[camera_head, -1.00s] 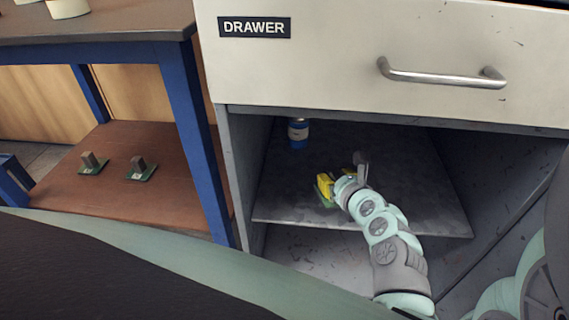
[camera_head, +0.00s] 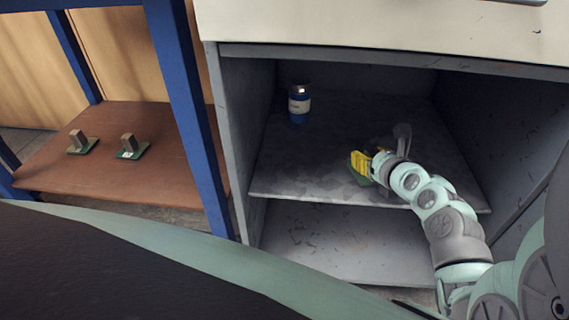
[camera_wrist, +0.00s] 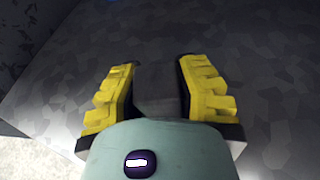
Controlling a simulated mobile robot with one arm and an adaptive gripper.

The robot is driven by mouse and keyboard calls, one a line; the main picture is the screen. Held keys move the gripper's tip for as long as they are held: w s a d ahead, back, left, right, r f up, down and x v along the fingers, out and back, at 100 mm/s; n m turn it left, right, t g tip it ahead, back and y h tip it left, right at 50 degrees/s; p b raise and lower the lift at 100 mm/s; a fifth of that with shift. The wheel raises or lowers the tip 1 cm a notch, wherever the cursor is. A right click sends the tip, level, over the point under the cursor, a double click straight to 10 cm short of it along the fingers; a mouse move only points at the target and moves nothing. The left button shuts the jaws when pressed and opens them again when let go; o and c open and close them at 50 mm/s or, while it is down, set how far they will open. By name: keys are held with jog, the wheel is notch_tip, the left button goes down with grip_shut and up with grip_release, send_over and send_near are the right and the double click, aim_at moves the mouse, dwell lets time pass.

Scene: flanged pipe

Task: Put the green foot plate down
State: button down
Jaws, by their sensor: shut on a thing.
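My gripper (camera_head: 372,164) is inside the open cabinet, over its dark grey shelf (camera_head: 310,172). Its yellow fingers are shut on the green foot plate (camera_head: 358,174), whose green edge shows beside and below them in the head view. In the wrist view, the foot plate's grey block (camera_wrist: 157,90) shows dimly between the two yellow fingers; its green plate is hidden there. The plate is low, close to the shelf surface, but I cannot tell whether it touches.
A blue jar (camera_head: 299,103) stands at the back left of the shelf. The shelf between it and my gripper is clear. Cabinet side walls (camera_head: 238,150) bound the space. Two more green plates with grey blocks (camera_head: 82,146) (camera_head: 132,149) sit on the brown table shelf (camera_head: 60,178) at left.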

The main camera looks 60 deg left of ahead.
jog(key=shift+s+a, duration=0.1)
jog(key=shift+a, duration=0.1)
jog(key=c, duration=0.7)
grip_release()
jog(key=shift+f, duration=0.2)
jog(key=shift+c, duration=0.2)
jog(key=shift+d, duration=0.1)
jog(key=shift+r, duration=0.2)
jog(key=p+v, duration=0.5)
jog(key=v, duration=0.5)
jog(key=shift+d+r, duration=0.15)
jog(key=shift+p+v, duration=0.5)
jog(key=shift+v, duration=0.3)
